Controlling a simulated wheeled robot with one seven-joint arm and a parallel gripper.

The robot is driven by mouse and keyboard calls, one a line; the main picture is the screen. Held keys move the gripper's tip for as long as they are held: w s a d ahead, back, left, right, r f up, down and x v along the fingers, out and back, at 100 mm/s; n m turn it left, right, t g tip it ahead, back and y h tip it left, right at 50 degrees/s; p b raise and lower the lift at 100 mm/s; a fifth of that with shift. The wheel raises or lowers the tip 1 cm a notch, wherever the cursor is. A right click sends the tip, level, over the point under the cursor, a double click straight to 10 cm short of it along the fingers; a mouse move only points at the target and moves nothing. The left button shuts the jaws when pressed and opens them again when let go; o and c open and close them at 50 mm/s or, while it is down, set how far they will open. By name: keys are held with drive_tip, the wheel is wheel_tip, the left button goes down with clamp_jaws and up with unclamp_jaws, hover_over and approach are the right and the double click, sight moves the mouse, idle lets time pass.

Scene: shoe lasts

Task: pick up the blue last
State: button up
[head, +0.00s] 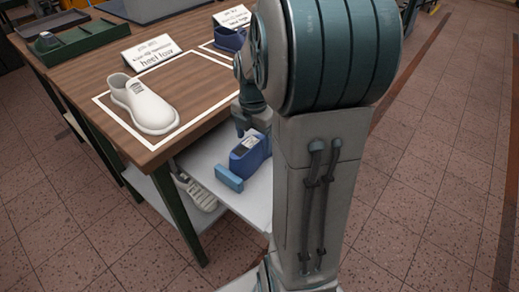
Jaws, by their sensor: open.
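The blue last (230,39) is dark blue and lies in a white-outlined area at the table's far right. It is partly hidden by my arm. A white last (146,104) lies in the nearer outlined area. My gripper (243,165) has a blue body with a lighter blue finger. It hangs off the table's right side, low and in front of the pale lower shelf in the picture, well apart from the blue last. It is open, and nothing shows between its jaws. Its other finger is hidden.
The wooden table (90,73) has bare room at its left. A "heel low" card (152,52) and another card (232,16) stand behind the outlined areas. A green tray (85,38) lies at the far left. A pale ridged object (198,192) is below. Tiled floor is clear at right.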

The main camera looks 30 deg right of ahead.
drive_tip(key=f, duration=0.3)
drive_tip(key=f+b, duration=0.1)
drive_tip(key=f, duration=0.1)
drive_tip(key=shift+a+f, duration=0.1)
drive_tip(key=shift+a, duration=0.15)
drive_tip(key=shift+c, duration=0.4)
drive_tip(key=c, duration=1.5)
drive_tip(key=shift+o, duration=0.2)
